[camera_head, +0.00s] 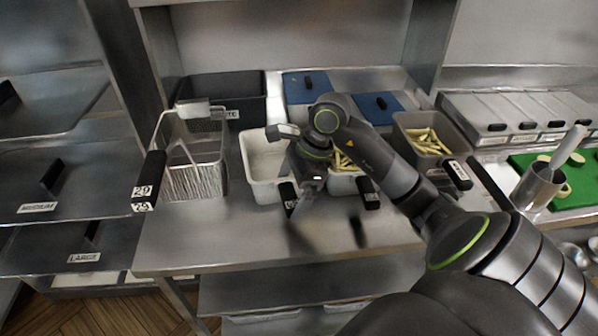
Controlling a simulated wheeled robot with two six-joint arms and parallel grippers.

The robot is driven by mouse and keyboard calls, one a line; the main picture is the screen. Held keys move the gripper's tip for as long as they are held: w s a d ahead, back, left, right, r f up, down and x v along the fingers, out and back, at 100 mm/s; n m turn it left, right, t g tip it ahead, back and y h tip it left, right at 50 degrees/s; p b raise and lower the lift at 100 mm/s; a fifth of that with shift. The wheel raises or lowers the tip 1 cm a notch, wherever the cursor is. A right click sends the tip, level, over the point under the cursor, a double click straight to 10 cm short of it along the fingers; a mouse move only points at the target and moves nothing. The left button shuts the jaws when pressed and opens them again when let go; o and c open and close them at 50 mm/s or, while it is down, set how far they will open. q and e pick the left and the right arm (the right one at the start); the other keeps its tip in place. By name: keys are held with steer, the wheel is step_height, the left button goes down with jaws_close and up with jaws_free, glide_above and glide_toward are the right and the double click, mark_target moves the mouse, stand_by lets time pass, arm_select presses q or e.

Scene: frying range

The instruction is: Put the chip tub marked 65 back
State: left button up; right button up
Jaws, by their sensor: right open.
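Several chip tubs with black handles stand on the steel counter. A pale tub (258,160) looks empty inside. Beside it, another pale tub (345,184) holds chips and is partly hidden by my right arm. A grey tub (409,124) with chips stands further right. The labels on the handles are too small or turned to read, so I cannot tell which tub is marked 65. My right gripper (304,194) is open, pointing down between the two pale tubs, near their handles. I cannot tell whether it touches either. My left gripper is out of view.
A wire fryer basket (194,167) with a handle marked 29 and 25 stands at the left. Behind are a black bin (228,88) and blue-lidded containers (307,84). A steel pot (538,188) stands at the right. The front counter strip (230,236) is mostly clear.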

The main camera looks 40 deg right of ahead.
steer(key=b+v, duration=0.2)
steer(key=v, duration=1.5)
steer(key=shift+s+d, duration=0.1)
